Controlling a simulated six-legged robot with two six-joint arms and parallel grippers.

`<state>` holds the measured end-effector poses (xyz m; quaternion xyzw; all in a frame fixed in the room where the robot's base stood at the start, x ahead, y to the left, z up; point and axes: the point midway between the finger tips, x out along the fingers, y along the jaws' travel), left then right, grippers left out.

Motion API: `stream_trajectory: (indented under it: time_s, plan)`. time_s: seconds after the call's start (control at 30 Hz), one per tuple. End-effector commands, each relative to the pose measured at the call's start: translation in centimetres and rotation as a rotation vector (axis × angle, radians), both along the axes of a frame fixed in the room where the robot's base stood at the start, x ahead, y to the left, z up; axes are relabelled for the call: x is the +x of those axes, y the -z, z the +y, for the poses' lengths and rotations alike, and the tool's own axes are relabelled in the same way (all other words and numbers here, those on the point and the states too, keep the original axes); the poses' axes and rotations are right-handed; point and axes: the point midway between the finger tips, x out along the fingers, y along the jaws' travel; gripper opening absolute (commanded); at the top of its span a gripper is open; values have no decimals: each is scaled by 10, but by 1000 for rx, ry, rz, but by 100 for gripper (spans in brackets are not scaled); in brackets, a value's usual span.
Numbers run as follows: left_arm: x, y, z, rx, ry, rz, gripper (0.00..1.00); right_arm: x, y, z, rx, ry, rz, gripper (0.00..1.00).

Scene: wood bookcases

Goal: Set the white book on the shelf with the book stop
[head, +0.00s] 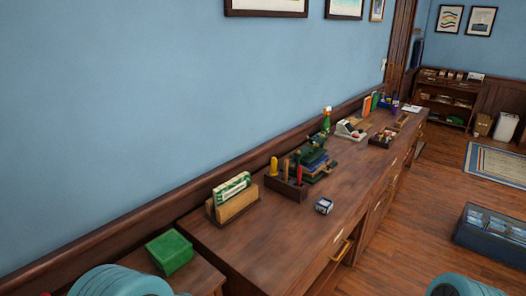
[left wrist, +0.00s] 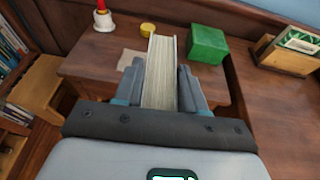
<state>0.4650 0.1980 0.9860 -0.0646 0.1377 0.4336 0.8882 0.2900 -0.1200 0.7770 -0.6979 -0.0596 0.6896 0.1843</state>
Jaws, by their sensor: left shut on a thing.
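My left gripper (left wrist: 161,84) is shut on a thick book (left wrist: 161,60) in the left wrist view. The book stands between the two grey fingers, with its pale page edges facing the camera. Its covers are mostly hidden by the fingers, so I cannot tell their colour. In the head view neither gripper nor the held book shows. I cannot make out a book stop in either view. A low wooden bookcase (head: 449,97) stands at the far right in the head view, with items on its shelves.
A long desk (head: 262,233) runs along the blue wall, holding a letter rack (head: 232,203), a pen tray and several small items. A green box (head: 169,252) sits at the near left; it also shows in the left wrist view (left wrist: 207,45). A blue chest (head: 490,233) stands on the floor.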

Motion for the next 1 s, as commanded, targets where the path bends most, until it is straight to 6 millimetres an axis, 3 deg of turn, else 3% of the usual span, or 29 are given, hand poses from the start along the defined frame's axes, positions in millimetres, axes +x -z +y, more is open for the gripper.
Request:
stream_trajectory:
  time_s: [0.17, 0.43, 0.73, 1.0]
  plan:
    - [-13, 22, -4, 6, 11, -7, 0, 0, 2, 0, 0, 0, 0, 43]
    - [-11, 54, -4, 3, 7, -11, 0, 0, 37, 0, 0, 0, 0, 43]
    - [-11, 105, -4, 2, 7, -10, 0, 0, 88, 0, 0, 0, 0, 43]
    - [-11, 118, -4, 2, 7, -10, 0, 0, 101, 0, 0, 0, 0, 43]
